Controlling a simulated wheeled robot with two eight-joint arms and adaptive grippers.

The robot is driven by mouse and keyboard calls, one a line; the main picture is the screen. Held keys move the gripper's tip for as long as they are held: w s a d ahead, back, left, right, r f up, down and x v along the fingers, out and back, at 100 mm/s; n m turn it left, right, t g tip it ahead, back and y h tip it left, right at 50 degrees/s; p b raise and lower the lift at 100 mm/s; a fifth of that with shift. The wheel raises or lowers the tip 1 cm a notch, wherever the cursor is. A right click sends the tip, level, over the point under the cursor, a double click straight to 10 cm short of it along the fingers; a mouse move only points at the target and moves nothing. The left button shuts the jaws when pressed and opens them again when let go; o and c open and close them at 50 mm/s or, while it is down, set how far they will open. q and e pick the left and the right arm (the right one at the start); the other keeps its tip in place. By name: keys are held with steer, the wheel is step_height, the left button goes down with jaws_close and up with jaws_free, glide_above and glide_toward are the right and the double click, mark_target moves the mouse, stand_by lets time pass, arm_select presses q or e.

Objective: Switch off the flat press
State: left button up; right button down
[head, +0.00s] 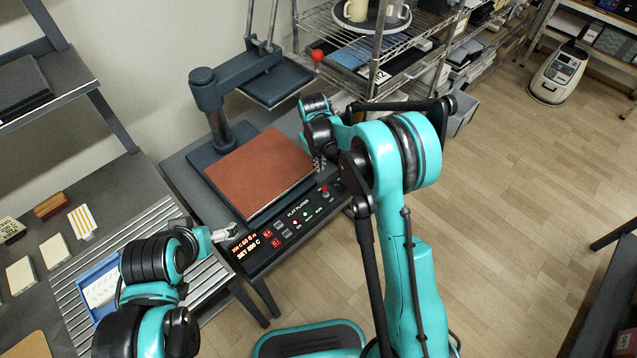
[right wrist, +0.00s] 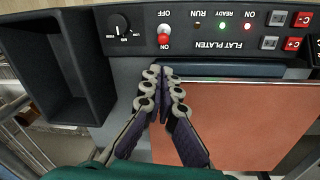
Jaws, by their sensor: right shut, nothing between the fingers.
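The flat press has a reddish-brown pad (head: 258,168) and a black control panel (head: 292,222) along its front edge. In the right wrist view, the panel appears upside down, and its red-tipped toggle switch (right wrist: 163,40) leans to the ON side. The red ON light (right wrist: 247,26) and green READY light (right wrist: 222,26) are lit; the RUN light looks dim. My right gripper (right wrist: 163,74) is shut and empty, its tips just short of the switch and apart from it. My left gripper (head: 228,232) is beside the panel's left end; its fingers are too small to read.
A black open bin (right wrist: 58,70) is beside the panel in the wrist view. The press's raised upper plate (head: 278,80) hangs behind the pad. A wire shelf (head: 400,50) stands behind. A slatted counter with a blue tray (head: 88,278) lies left.

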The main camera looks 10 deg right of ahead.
mark_target(324, 190)
steer(key=f+b, duration=0.1)
steer(key=f, duration=0.2)
steer(key=f+b, duration=0.1)
steer(key=f, duration=0.2)
steer(key=f+b, duration=0.1)
steer(key=f, duration=0.3)
steer(key=shift+w+d, duration=0.3)
steer(key=shift+d, duration=0.1)
steer(key=shift+s+d+r+t+y+b, duration=0.2)
steer(key=shift+t+y+b, duration=0.1)
steer(key=shift+t+b, duration=0.15)
steer(key=shift+s+d+r+t+y+b, duration=0.1)
steer(key=shift+s+d+t+y+b, duration=0.25)
steer(key=shift+t+y, duration=0.4)
steer(key=shift+s+r, duration=0.15)
steer(key=shift+s, duration=0.1)
steer(key=shift+r+p, duration=0.4)
steer(key=shift+r, duration=0.4)
